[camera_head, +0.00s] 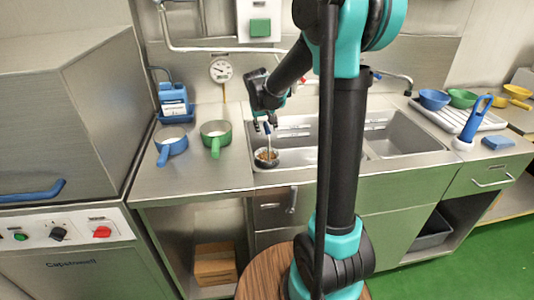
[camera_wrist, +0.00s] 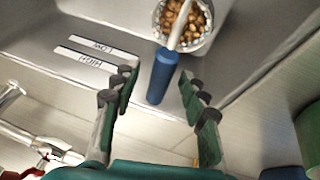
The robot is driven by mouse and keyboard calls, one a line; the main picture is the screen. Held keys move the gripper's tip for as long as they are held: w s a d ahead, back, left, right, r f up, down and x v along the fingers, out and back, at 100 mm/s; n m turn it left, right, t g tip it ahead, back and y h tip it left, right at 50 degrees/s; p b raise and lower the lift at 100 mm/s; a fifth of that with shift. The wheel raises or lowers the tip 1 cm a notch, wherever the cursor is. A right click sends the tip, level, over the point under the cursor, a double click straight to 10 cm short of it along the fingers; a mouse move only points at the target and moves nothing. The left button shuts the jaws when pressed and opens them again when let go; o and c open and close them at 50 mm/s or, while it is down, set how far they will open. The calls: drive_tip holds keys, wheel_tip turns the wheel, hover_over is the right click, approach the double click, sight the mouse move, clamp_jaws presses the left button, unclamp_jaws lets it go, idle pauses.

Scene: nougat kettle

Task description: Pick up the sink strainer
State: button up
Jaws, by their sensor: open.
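The sink strainer (camera_head: 266,158) is a round basket with a light rim, full of brown nut-like pieces. It sits at the left front of the sink, and an upright handle rises from it. In the wrist view the basket (camera_wrist: 187,24) is at the top, with a pale rod ending in a blue grip (camera_wrist: 162,75). My gripper (camera_head: 264,125) is open above the strainer. In the wrist view the blue grip shows between my open fingertips (camera_wrist: 158,84), with a gap on both sides. I cannot tell the depth between fingers and grip.
A blue-handled pan (camera_head: 171,142) and a green one (camera_head: 215,134) stand on the counter left of the sink (camera_head: 405,135). A drainboard (camera_head: 450,117) with bowls is at the right. Sink walls surround the strainer.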

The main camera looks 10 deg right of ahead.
drive_tip(key=shift+w+d+f, duration=0.1)
drive_tip(key=shift+w+f, duration=0.1)
drive_tip(key=shift+f, duration=0.2)
clamp_jaws()
drive_tip(key=shift+r, duration=0.15)
wheel_tip(320, 180, up, 25)
idle(1.0)
